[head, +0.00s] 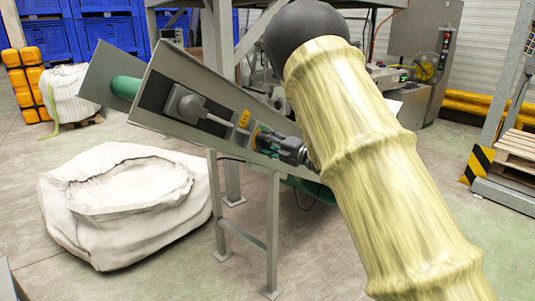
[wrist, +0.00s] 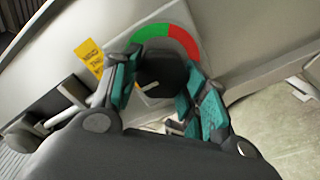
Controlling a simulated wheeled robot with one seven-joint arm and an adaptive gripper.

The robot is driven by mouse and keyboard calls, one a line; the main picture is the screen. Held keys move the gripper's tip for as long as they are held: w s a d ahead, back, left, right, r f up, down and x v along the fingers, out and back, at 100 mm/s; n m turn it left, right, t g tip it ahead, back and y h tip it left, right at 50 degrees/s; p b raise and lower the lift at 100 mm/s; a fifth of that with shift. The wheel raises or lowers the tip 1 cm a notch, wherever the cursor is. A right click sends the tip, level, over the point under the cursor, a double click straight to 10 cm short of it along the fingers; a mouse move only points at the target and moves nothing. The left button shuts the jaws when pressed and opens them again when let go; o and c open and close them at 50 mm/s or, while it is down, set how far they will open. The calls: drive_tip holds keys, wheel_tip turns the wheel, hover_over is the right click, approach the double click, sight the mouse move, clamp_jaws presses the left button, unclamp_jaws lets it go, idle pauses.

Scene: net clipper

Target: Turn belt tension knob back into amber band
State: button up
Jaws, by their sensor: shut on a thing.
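The belt tension knob (wrist: 160,72) is dark and round, with a pale mark on its face, in the wrist view. My gripper (wrist: 163,78) has its teal-padded fingers shut on the knob from both sides. Behind it, a dial plate (wrist: 199,31) carries an arc with a green part (wrist: 150,33) and a red part (wrist: 184,41). No amber band can be made out in the wrist view; fingers and knob cover part of the dial. In the head view my gripper (head: 276,144) is at the sloped conveyor's side, and the knob is hidden.
A yellow label (wrist: 91,57) sits left of the dial. The grey conveyor frame (head: 160,73) slopes down to the right on legs. A white bulk bag (head: 120,230) stands on the floor at left. My yellow-sleeved arm covers much of the head view.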

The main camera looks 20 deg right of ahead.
drive_tip(key=shift+f+n+b, duration=0.25)
drive_tip(key=shift+n+b, duration=0.85)
drive_tip(key=shift+b, duration=0.05)
drive_tip(key=o, duration=1)
drive_tip(key=shift+r, duration=0.1)
drive_tip(key=shift+o, duration=0.2)
drive_tip(key=v, duration=1.2)
drive_tip(key=shift+s, duration=0.1)
